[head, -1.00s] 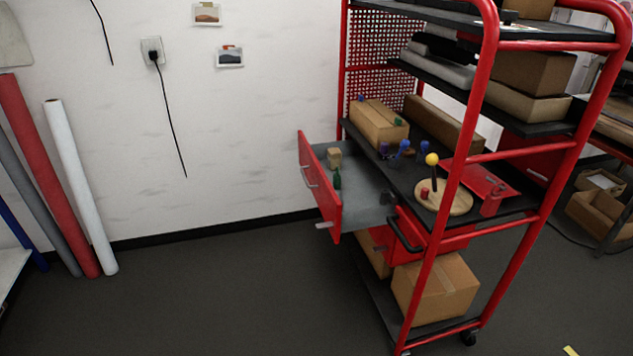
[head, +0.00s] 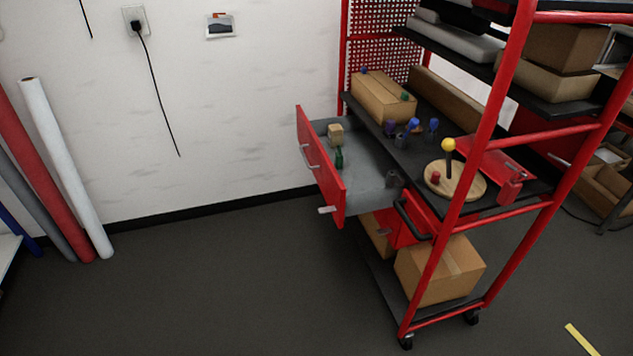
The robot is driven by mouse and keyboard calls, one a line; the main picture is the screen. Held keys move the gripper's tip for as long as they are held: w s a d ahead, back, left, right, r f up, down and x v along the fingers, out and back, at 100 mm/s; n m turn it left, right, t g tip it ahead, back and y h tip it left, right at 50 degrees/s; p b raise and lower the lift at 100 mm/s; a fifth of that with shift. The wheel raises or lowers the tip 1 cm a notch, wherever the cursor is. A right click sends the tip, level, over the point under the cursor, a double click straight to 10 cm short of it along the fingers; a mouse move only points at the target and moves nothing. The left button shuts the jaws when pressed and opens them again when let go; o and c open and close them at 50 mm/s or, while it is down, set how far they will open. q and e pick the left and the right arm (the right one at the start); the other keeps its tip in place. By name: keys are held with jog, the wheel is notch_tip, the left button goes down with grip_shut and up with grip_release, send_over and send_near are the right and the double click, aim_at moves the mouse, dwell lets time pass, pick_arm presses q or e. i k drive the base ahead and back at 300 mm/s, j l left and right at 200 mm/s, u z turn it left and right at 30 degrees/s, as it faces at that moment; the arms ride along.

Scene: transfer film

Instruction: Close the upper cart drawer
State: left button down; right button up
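The upper cart drawer (head: 322,165) stands pulled out to the left from the red-framed cart (head: 484,110) in the head view. Its red front has a light grey handle (head: 309,157). Inside its grey tray are a small wooden block (head: 336,133), a green bottle-like item (head: 339,160) and a small dark grey item (head: 392,179). Below the shelf is another red drawer front (head: 405,232). Neither of my grippers shows in the head view.
The cart's shelf holds a cardboard box (head: 383,97) and a round wooden board (head: 468,187). A larger box (head: 440,270) sits on the bottom shelf. Tall rolls (head: 66,165) lean on the left wall. The dark floor (head: 220,280) before the drawer is clear.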

aim_at(359, 187)
jog(key=i+j+z, duration=0.3)
jog(key=i, duration=0.2)
jog(key=i+j+z, duration=0.35)
jog(key=i+j, duration=0.05)
jog(key=i, duration=0.1)
